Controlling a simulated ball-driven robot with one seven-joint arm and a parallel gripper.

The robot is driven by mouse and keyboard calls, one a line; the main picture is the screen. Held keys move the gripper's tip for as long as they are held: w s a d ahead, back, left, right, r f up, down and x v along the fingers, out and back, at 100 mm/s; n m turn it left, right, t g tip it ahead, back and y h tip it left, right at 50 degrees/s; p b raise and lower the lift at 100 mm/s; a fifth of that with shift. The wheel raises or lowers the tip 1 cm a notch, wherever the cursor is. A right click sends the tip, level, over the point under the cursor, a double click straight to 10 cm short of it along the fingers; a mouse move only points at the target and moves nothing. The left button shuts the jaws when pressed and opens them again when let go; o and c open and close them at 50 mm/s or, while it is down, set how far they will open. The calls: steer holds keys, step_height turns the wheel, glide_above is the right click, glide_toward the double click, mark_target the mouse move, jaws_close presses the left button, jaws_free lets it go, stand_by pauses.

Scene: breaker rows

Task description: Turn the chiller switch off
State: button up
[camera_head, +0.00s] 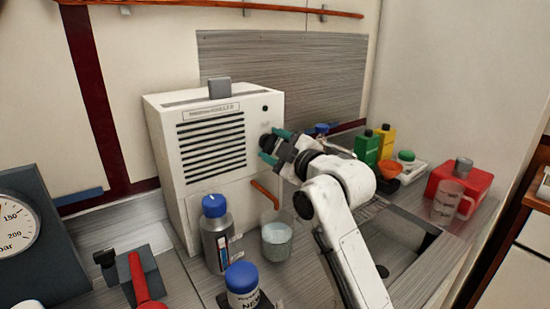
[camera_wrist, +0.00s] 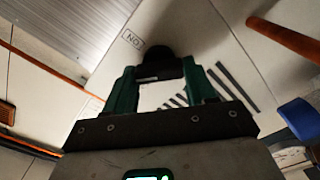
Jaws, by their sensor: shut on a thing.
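The chiller (camera_head: 215,150) is a white box with dark vent slots, standing on the bench against the wall. Its switch is a black round knob (camera_wrist: 157,55) on the front panel, also seen in the head view (camera_head: 265,142). My gripper (camera_head: 274,147), with teal fingers, is at the right side of the chiller's front. In the wrist view my gripper (camera_wrist: 159,72) has one finger on each side of the knob and is shut on it. An ON label (camera_wrist: 132,38) shows upside down beside the knob. The fingers partly hide the knob, and its pointer cannot be made out.
An orange pipe (camera_head: 265,193) sticks out below the gripper. A blue-capped grey bottle (camera_head: 217,238), a glass beaker (camera_head: 277,240) and a blue-lidded jar (camera_head: 242,288) stand in front of the chiller. Green (camera_head: 367,148) and yellow bottles (camera_head: 386,140) and a red container (camera_head: 458,187) stand right.

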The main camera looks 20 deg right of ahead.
steer(key=n+b, duration=0.2)
steer(key=n, duration=0.1)
steer(key=shift+f+n+b, duration=0.3)
steer(key=shift+n+b, duration=1.1)
steer(key=shift+n, duration=0.7)
steer(key=shift+a, duration=0.1)
steer(key=o, duration=1)
steer(key=shift+r, duration=0.1)
steer(key=shift+o, duration=0.2)
steer(key=v, duration=1)
steer(key=shift+s, duration=0.4)
steer(key=shift+r, duration=0.15)
